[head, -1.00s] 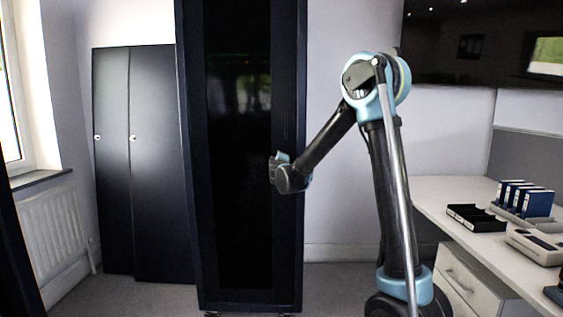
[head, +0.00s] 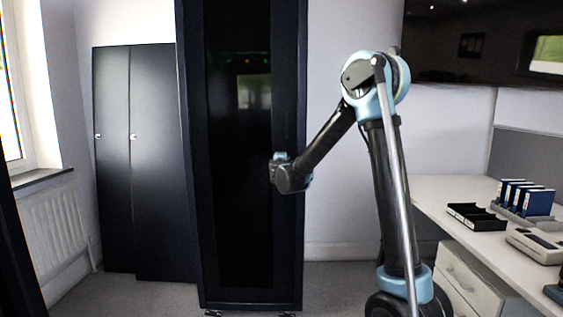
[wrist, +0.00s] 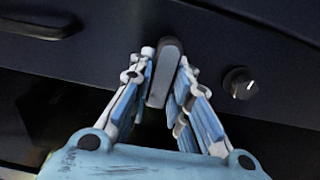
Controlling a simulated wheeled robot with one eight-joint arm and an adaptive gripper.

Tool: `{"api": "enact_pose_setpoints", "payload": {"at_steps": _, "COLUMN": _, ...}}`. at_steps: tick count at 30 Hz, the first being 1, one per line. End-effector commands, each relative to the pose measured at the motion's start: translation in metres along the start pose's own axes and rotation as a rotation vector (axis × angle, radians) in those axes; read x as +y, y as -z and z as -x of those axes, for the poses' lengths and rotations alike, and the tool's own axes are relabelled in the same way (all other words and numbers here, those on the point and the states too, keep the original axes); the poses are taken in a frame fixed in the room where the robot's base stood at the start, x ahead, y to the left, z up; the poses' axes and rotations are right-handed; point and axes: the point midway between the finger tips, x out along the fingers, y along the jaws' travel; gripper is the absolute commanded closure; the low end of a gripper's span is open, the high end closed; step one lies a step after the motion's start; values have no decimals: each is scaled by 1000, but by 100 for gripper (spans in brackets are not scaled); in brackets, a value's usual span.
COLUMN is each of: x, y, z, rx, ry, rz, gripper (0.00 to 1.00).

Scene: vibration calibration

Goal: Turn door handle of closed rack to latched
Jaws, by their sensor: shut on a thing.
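The tall black rack (head: 190,200) stands upright in the middle of the head view, its dark glass door (head: 240,200) looking closed. In the wrist view the door handle (wrist: 165,78) is a short grey lever with a dark rounded end. It lies roughly crosswise to the dark door frame (wrist: 90,55). My gripper (wrist: 167,66) has its fingers on both sides of the lever, shut on it. In the head view my gripper (head: 279,165) is at the door's right edge, about mid-height, and hides the handle there. Whether the latch is engaged cannot be seen.
A small black knob (wrist: 240,83) with a white mark sits right of the handle. A dark elongated bar (wrist: 38,26) is at upper left. Black cabinets (head: 160,170) stand left of the rack. A desk (head: 440,195) with trays and blue binders is at right.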

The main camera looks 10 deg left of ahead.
Motion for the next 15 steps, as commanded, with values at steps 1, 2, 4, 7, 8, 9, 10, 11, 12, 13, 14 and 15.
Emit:
{"api": "enact_pose_setpoints", "payload": {"at_steps": 1, "x": -1, "y": 2, "z": 1, "rx": 4, "ry": 1, "rz": -1, "gripper": 100}}
{"api": "enact_pose_setpoints", "payload": {"at_steps": 2, "x": -1, "y": 2, "z": 1, "rx": 4, "ry": 1, "rz": -1, "gripper": 100}}
{"api": "enact_pose_setpoints", "payload": {"at_steps": 4, "x": -1, "y": 2, "z": 1, "rx": 4, "ry": 1, "rz": -1, "gripper": 100}}
{"api": "enact_pose_setpoints", "payload": {"at_steps": 7, "x": -1, "y": 2, "z": 1, "rx": 4, "ry": 1, "rz": -2, "gripper": 74}}
{"api": "enact_pose_setpoints", "payload": {"at_steps": 8, "x": -1, "y": 2, "z": 1, "rx": 4, "ry": 1, "rz": -2, "gripper": 67}}
{"api": "enact_pose_setpoints", "payload": {"at_steps": 9, "x": -1, "y": 2, "z": 0, "rx": 3, "ry": 1, "rz": -2, "gripper": 62}}
{"api": "enact_pose_setpoints", "payload": {"at_steps": 10, "x": -1, "y": 1, "z": 0, "rx": 3, "ry": 1, "rz": -1, "gripper": 62}}
{"api": "enact_pose_setpoints", "payload": {"at_steps": 11, "x": -1, "y": 1, "z": 0, "rx": 3, "ry": 1, "rz": -1, "gripper": 62}}
{"api": "enact_pose_setpoints", "payload": {"at_steps": 12, "x": -1, "y": 1, "z": 0, "rx": 2, "ry": 1, "rz": -1, "gripper": 62}}
{"api": "enact_pose_setpoints", "payload": {"at_steps": 13, "x": -1, "y": 1, "z": 0, "rx": 2, "ry": 1, "rz": -1, "gripper": 62}}
{"api": "enact_pose_setpoints", "payload": {"at_steps": 14, "x": 0, "y": 1, "z": 0, "rx": 2, "ry": 0, "rz": -1, "gripper": 62}}
{"api": "enact_pose_setpoints", "payload": {"at_steps": 15, "x": 0, "y": 1, "z": 0, "rx": 2, "ry": 0, "rz": -1, "gripper": 62}}
